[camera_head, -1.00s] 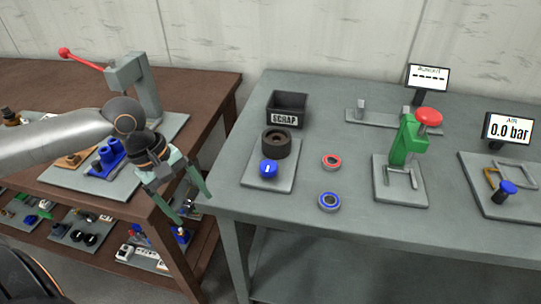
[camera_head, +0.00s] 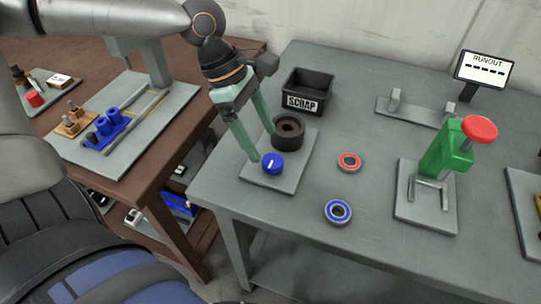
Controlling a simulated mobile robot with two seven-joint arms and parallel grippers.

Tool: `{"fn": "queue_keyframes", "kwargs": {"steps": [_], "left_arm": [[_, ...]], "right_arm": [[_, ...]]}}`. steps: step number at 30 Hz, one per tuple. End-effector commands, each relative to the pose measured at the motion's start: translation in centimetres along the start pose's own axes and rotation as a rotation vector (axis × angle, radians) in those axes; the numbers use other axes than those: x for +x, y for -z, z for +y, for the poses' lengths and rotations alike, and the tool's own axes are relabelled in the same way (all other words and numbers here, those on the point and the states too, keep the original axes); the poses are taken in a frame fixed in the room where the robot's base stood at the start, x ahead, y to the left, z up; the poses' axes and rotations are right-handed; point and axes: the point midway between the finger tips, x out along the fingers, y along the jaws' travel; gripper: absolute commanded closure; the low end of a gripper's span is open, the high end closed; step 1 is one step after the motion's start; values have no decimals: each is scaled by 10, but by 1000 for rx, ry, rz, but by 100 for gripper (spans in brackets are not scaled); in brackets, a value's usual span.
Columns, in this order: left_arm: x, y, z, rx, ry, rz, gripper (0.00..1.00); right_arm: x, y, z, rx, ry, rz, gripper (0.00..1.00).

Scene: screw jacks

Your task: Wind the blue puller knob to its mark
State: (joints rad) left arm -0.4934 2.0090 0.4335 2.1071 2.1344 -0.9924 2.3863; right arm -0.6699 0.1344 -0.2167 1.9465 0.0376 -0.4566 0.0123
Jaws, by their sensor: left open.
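The blue puller knob (camera_head: 272,163), with a white line on its top, sits at the front of a grey base plate (camera_head: 292,180) on the grey table. A dark round puller body (camera_head: 288,130) with a hole stands behind it on the same plate. My left gripper (camera_head: 263,143) is open and points down above the plate. One finger is just left of the knob, and the other is behind it near the dark body. I cannot tell whether a finger touches either one. The mark for the knob cannot be made out. My right gripper is not in view.
A black SCRAP bin (camera_head: 308,92) stands behind the puller. A red-ringed bearing (camera_head: 349,162) and a blue-ringed bearing (camera_head: 338,212) lie to its right. A green press with a red knob (camera_head: 447,150) and a RUNOUT display (camera_head: 486,68) stand farther right. A brown bench is at left.

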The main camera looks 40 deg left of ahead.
Motion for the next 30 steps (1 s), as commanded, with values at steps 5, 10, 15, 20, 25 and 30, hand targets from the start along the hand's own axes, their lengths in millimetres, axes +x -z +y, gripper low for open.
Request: {"fn": "queue_keyframes", "kwargs": {"steps": [5, 10, 15, 20, 25, 30], "left_arm": [[34, 1, -1, 1, 4, 3, 17], [50, 0, 0, 1, 1, 1, 17], [55, 0, 0, 2, 0, 0, 17], [54, 0, 0, 2, -1, 0, 17], [54, 0, 0, 1, -1, 0, 30], [54, 0, 0, 1, -1, 0, 49]], "right_arm": [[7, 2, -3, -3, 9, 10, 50], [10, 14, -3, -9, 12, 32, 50], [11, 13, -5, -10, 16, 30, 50], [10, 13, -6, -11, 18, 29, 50], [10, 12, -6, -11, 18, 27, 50], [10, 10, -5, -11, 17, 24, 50]]}}
